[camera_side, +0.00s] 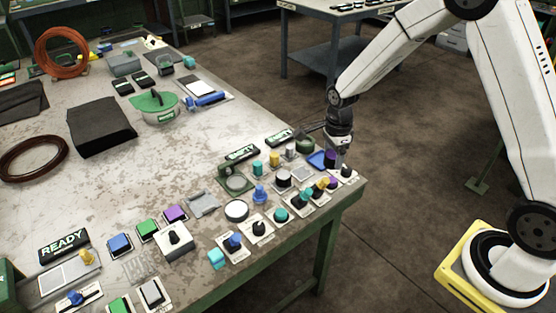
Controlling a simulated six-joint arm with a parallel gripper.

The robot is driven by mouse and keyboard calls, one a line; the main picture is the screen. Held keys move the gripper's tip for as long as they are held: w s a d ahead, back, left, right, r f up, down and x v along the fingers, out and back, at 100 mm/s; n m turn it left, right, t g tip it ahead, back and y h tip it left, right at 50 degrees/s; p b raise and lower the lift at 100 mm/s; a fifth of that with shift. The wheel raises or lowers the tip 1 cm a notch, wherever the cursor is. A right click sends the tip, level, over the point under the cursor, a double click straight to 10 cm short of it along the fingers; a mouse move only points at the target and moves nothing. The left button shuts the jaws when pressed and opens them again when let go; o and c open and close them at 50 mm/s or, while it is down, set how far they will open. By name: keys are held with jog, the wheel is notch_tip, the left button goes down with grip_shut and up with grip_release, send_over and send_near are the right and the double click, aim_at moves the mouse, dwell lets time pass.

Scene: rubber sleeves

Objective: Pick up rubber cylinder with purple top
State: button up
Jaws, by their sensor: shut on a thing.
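The rubber cylinder with purple top (330,157) is at the right corner of the worn table, beside a flat blue piece. My gripper (338,158) comes down from above at the table's right edge and is shut on this dark cylinder. The fingers partly cover it, and I cannot tell whether its base is clear of the table.
Several small knobs and cylinders crowd close by, including a black knob (347,172), a yellow-topped piece (322,184) and a teal cylinder (281,214). The table's middle (190,150) is mostly free.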

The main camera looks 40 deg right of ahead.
jog(key=shift+s+r, duration=0.25)
jog(key=shift+s, duration=0.35)
jog(key=shift+w+a, duration=0.1)
jog(key=shift+a, duration=0.05)
